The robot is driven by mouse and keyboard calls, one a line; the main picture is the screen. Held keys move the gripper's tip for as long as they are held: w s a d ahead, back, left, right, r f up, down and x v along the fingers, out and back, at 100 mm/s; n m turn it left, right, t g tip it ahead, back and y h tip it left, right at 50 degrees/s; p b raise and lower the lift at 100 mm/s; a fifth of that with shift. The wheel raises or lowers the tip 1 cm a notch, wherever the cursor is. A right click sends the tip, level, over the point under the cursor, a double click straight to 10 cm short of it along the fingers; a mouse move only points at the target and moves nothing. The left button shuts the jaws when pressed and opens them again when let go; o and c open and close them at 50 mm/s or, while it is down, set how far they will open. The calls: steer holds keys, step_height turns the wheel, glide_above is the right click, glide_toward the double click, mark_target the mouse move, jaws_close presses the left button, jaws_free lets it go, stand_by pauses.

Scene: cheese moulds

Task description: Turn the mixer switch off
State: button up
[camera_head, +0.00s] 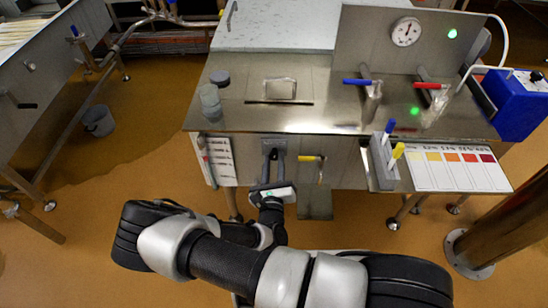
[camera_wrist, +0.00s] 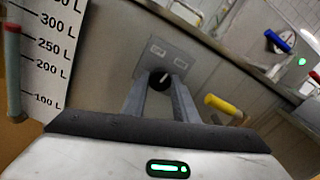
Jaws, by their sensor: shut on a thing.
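The mixer switch is a black round knob (camera_wrist: 161,79) with a pale pointer line, on a grey plate (camera_wrist: 148,56) on the steel vat's front panel. Two small labels sit above the knob, too small to read. In the wrist view the pointer leans up and to the right. My gripper (camera_wrist: 158,92) has its two fingers on either side of the knob and is shut on it. In the head view my gripper (camera_head: 273,163) reaches the plate (camera_head: 273,146) from the front, and its fingers hide the knob.
A yellow-handled valve (camera_head: 312,158) is close to the right of the switch and also shows in the wrist view (camera_wrist: 222,105). A litre scale (camera_head: 220,161) is on the left. A holder with pens (camera_head: 380,165) and a colour chart (camera_head: 458,170) are further right.

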steer(key=n+p, duration=0.1)
steer(key=n, duration=0.2)
steer(key=shift+n, duration=0.4)
steer(key=shift+d+n+p, duration=0.1)
steer(key=shift+n+p, duration=0.5)
steer(key=shift+n, duration=1.4)
steer(key=o, duration=1)
steer(key=s, duration=1.1)
steer(key=s+p, duration=0.1)
steer(key=s, duration=0.5)
steer(key=shift+s+a, duration=0.2)
steer(key=shift+a, duration=0.1)
